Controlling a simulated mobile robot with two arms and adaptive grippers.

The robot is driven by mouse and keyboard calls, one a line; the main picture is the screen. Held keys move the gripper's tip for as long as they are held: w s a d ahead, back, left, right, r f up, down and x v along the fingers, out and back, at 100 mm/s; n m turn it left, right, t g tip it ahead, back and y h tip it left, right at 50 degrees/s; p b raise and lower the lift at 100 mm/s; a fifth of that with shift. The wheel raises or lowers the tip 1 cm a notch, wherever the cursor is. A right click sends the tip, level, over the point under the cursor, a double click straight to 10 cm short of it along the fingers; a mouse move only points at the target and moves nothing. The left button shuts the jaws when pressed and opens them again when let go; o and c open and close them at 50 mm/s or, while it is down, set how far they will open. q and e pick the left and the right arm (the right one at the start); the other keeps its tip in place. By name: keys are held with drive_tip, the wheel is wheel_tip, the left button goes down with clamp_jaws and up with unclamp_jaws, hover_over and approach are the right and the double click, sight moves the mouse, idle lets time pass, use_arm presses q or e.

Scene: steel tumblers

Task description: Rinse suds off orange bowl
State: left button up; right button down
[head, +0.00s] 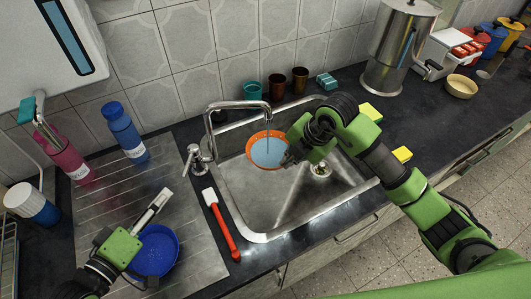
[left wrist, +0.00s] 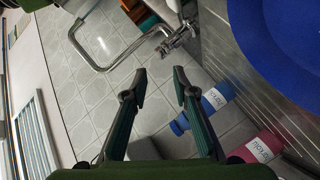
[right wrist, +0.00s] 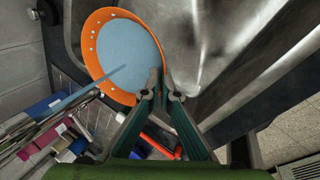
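The orange bowl (head: 280,135) is at the back left of the sink (head: 262,232), under the tap (head: 236,105). A stream from the tap falls into it, and its inside shows flat light blue. In the right wrist view, small white spots dot the bowl's rim (right wrist: 91,68). My right gripper (right wrist: 166,88) is at the near rim, with its fingertips close together and the rim apparently between them. In the head view it is at the bowl's right side. My left gripper (left wrist: 160,82) is open and empty over the drainboard, near a blue bowl (head: 157,252).
A red-handled brush (head: 222,225) lies left of the sink. Blue (head: 124,130) and pink (head: 66,158) bottles stand on the drainboard (head: 190,205). Cups (head: 277,86) stand behind the sink; yellow sponges (head: 371,112) lie right of it. A steel urn (head: 395,50) stands further right.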

use_arm(q)
clamp_jaws()
drive_tip(key=n+t, duration=0.2)
drive_tip(key=n, duration=0.2)
approach(190, 162)
drive_tip(key=w+a, duration=0.4)
drive_tip(key=w, duration=0.2)
drive_tip(key=shift+s+d+f+h, duration=0.1)
drive_tip(key=shift+s+d+h, duration=0.1)
drive_tip(key=shift+d, duration=0.75)
drive_tip(key=shift+s+d+f+h, duration=0.1)
drive_tip(key=shift+s+d+h, duration=0.1)
drive_tip(key=shift+d, duration=0.75)
drive_tip(key=shift+s+d, duration=0.15)
drive_tip(key=shift+d, duration=0.4)
drive_tip(key=shift+s+d, duration=0.2)
drive_tip(key=shift+d, duration=0.3)
drive_tip(key=shift+a, duration=0.1)
